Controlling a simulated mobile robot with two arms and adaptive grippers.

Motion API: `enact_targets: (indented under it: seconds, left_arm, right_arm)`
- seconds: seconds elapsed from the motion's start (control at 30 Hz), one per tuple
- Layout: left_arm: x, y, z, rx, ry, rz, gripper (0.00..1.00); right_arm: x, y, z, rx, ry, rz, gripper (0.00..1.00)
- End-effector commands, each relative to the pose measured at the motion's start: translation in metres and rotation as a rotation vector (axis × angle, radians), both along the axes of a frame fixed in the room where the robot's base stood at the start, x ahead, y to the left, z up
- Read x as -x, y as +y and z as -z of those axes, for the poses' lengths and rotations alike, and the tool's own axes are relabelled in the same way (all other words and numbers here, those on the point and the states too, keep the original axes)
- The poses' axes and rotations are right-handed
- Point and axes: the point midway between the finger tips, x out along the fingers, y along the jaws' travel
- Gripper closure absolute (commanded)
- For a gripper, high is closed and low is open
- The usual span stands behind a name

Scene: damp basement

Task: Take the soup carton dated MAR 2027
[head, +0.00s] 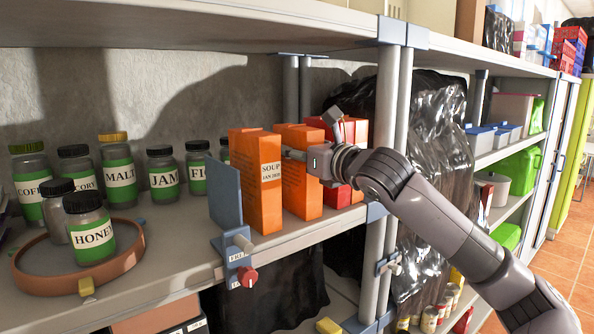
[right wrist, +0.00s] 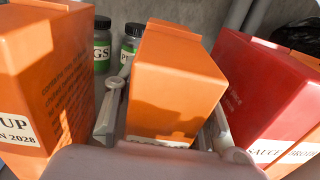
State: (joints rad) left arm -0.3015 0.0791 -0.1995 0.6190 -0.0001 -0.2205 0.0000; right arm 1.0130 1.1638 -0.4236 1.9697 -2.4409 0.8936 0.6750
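An orange soup carton (head: 257,185) stands at the front of the shelf. Its label reads SOUP, and its date looks like JAN 2028. It also shows at the left of the right wrist view (right wrist: 45,85). A second orange carton (head: 298,178) stands upright just to its right. My right gripper (head: 318,150) is at this second carton. In the right wrist view the open fingers (right wrist: 165,125) lie on both sides of that carton (right wrist: 175,85), with what look like narrow gaps. Its label is almost wholly hidden by the gripper, so its date cannot be read. My left gripper is not in view.
A blue divider plate (head: 226,190) stands left of the orange cartons. Jars (head: 118,172) and a round tray (head: 35,285) fill the left. A shelf post (head: 388,130) rises close to my right arm.

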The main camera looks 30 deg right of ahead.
Motion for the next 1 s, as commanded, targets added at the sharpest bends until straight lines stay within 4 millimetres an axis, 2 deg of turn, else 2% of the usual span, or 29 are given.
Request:
enact_targets:
  seconds: [0.07,0.5,1.0]
  left_arm:
    - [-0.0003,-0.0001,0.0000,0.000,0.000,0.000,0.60]
    - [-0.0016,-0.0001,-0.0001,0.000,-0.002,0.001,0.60]
    - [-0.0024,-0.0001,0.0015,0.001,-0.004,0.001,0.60]
  right_arm:
    - [0.0001,-0.0002,-0.0001,0.000,0.000,0.000,0.71]
    - [0.0002,-0.0003,-0.0003,0.000,0.000,0.001,1.00]
    - [0.0004,-0.0002,-0.0063,-0.002,-0.006,0.000,1.00]
